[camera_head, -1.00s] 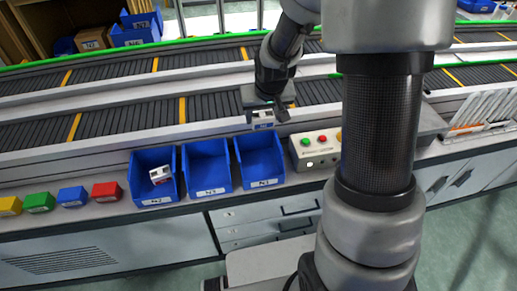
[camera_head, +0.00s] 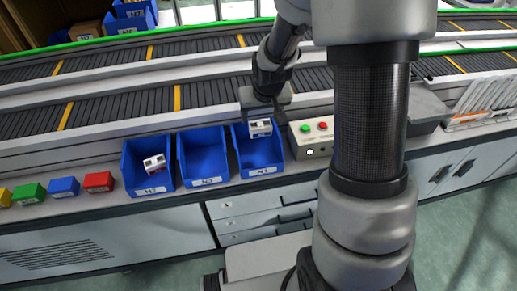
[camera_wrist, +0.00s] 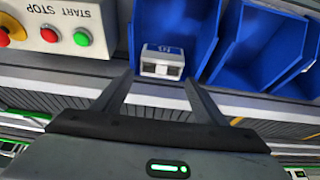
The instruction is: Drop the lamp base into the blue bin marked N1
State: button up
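The lamp base, a small white block with a blue label and dark openings (camera_head: 261,127), shows at the rear of the right-hand blue bin (camera_head: 262,152), taken as N1; the bin's label is small and hard to read. In the wrist view the lamp base (camera_wrist: 162,63) shows just past my fingertips, in front of the blue bin (camera_wrist: 172,25). My gripper (camera_head: 265,117) is above the bin's back edge. Its fingers (camera_wrist: 158,75) are spread, with a visible gap on the left of the block. I cannot tell whether the block is touching the bin.
An empty blue bin (camera_head: 203,157) and a blue bin holding another white block (camera_head: 148,166) stand to the left. A button box (camera_head: 312,137) is close on the right. Small coloured boxes (camera_head: 64,187) line the left counter. Conveyors (camera_head: 120,105) run behind.

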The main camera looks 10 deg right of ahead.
jog(key=shift+o, duration=0.6)
jog(key=shift+r, duration=0.3)
jog(key=p+v, duration=0.2)
jog(key=v, duration=1.5)
jog(key=shift+s, duration=0.1)
jog(key=s+r+p, duration=1)
jog(key=s+r, duration=0.7)
jog(key=s, duration=0.1)
jog(key=shift+r+t, duration=0.35)
jog(key=shift+t, duration=0.05)
